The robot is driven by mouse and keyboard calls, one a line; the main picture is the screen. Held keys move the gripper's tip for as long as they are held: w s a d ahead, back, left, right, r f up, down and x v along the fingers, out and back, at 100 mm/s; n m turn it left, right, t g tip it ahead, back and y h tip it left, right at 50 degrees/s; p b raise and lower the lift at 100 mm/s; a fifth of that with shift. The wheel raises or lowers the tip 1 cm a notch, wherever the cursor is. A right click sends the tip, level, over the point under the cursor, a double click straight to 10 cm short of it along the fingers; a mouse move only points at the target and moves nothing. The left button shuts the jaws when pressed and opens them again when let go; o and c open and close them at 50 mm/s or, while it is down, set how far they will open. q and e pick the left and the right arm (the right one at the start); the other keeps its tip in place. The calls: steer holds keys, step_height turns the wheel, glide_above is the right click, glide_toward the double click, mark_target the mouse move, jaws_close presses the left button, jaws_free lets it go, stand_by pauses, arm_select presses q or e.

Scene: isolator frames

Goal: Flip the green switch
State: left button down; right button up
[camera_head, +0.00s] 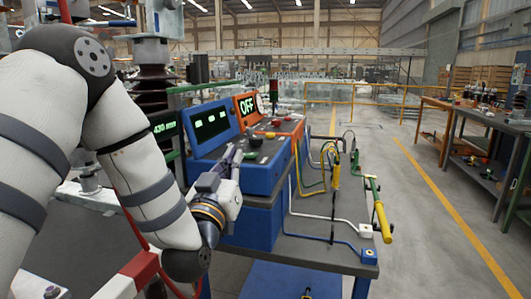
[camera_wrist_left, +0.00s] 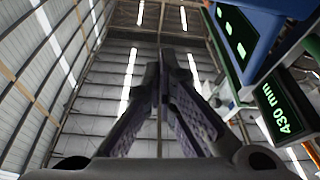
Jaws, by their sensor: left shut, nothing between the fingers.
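A blue control console (camera_head: 262,177) stands on the bench, with dark knobs on its sloped top. A small green part (camera_head: 251,155) shows there, too small to make out clearly. My left gripper (camera_head: 236,151) is at the console's left front side, fingers pointing up; the picture does not settle whether it touches the console. In the left wrist view its fingers (camera_wrist_left: 166,55) meet at the tips with nothing between them. The blue console housing (camera_wrist_left: 285,6) shows at that view's upper right, but no switch shows there. My right gripper is out of view.
Cables and a green lever with a yellow grip (camera_head: 383,222) are on the bench's right. A "430 mm" display (camera_wrist_left: 283,107) is near the gripper. Open floor lies to the right.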

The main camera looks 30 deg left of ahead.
arm_select(q)
steer(key=shift+w+a+r, duration=0.1)
steer(key=shift+w+a, duration=0.05)
steer(key=shift+w, duration=0.05)
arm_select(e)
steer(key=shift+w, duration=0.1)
arm_select(q)
step_height(320, 180, up, 3)
glide_above(249, 163)
steer(key=shift+s+a+b, duration=0.1)
steer(key=shift+a+b, duration=0.15)
steer(key=shift+b, duration=0.2)
steer(key=f, duration=0.2)
steer(key=shift+w+d+f, duration=0.1)
steer(key=shift+w+f, duration=0.15)
steer(key=shift+f, duration=0.1)
steer(key=shift+d+f, duration=0.1)
steer(key=shift+f, duration=0.45)
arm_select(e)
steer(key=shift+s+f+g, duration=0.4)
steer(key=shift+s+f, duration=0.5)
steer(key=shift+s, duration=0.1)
